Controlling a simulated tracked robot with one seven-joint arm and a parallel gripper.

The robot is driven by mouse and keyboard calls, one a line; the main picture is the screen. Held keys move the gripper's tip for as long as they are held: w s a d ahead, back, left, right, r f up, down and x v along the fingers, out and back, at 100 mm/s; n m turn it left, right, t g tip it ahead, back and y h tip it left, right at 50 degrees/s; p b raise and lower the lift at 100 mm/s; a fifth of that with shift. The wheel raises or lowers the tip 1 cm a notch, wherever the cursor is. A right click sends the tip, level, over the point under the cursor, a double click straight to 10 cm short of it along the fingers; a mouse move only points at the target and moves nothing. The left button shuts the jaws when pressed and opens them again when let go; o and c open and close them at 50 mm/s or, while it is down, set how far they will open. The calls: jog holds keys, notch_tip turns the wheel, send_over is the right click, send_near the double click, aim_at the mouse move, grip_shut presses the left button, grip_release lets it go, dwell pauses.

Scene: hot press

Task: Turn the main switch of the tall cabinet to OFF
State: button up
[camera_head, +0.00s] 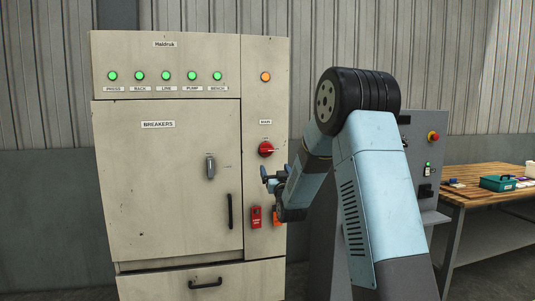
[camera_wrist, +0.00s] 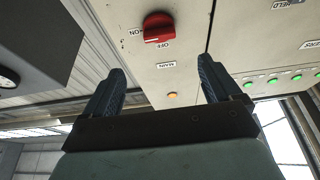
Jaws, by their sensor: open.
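The tall cabinet (camera_head: 220,65) is cream and stands left of centre in the head view. Its main switch (camera_head: 266,149) is a red rotary knob on the narrow right-hand panel, under the MAIN label. In the wrist view, which is upside down, the knob (camera_wrist: 158,27) lies nearly crosswise, with its handle toward the ON mark; OFF is on the MAIN-label side. My gripper (camera_head: 268,179) is open and empty, just below and in front of the switch. In the wrist view its two fingers (camera_wrist: 161,75) are spread apart, and the knob is beyond their tips, not between them.
An orange lamp (camera_head: 265,76) glows above the switch, and several green lamps (camera_head: 165,75) are lit. The breaker door (camera_head: 170,190) is shut. A grey control box (camera_head: 425,150) and a wooden bench (camera_head: 480,190) stand right.

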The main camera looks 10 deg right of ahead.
aim_at(267, 151)
jog(key=x, duration=1.4)
jog(key=shift+s, duration=0.1)
jog(key=shift+c, duration=0.4)
jog(key=c, duration=0.9)
